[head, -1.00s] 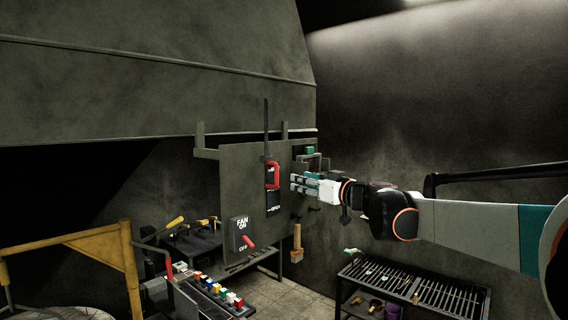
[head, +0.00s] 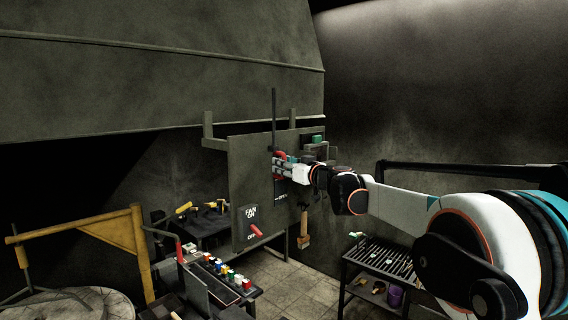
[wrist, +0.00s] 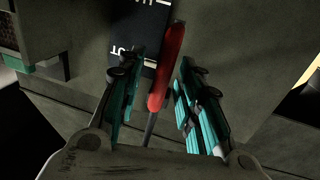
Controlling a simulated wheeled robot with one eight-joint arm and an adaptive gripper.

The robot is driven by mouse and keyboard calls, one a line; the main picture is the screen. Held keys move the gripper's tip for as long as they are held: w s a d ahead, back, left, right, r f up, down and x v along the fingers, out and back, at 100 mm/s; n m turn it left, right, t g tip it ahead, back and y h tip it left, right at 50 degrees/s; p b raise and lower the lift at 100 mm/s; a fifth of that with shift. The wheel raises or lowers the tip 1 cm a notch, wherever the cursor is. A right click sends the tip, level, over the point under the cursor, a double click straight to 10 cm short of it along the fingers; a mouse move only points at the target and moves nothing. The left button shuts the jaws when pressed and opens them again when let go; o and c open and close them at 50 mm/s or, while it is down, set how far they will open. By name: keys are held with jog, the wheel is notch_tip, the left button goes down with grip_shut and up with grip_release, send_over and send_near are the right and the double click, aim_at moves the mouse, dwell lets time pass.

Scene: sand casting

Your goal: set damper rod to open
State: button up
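The damper rod (head: 274,118) runs vertically up the grey panel (head: 240,165) under the hood. Its red handle (wrist: 168,68) lies between the two teal-padded fingers of my gripper (wrist: 160,98) in the wrist view, with gaps visible on both sides. My gripper (head: 279,168) is open at the handle in the head view and covers most of it. A dark label plate (wrist: 140,35) with white lettering sits behind the handle, partly hidden. In the head view only the label's lower part (head: 281,192) shows, below the gripper.
A fan switch plate (head: 250,228) with a red lever is on the panel's lower left. A wooden-handled tool (head: 304,228) hangs by the panel's right edge. A slatted rack (head: 385,258) stands at right. A yellow frame (head: 105,228) stands at left.

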jog(key=shift+w+a, duration=0.1)
grip_shut()
jog(key=shift+f, duration=0.15)
notch_tip(320, 180, down, 15)
jog(key=b, duration=0.9)
jog(key=shift+r+b, duration=0.2)
jog(key=shift+b, duration=0.1)
grip_release()
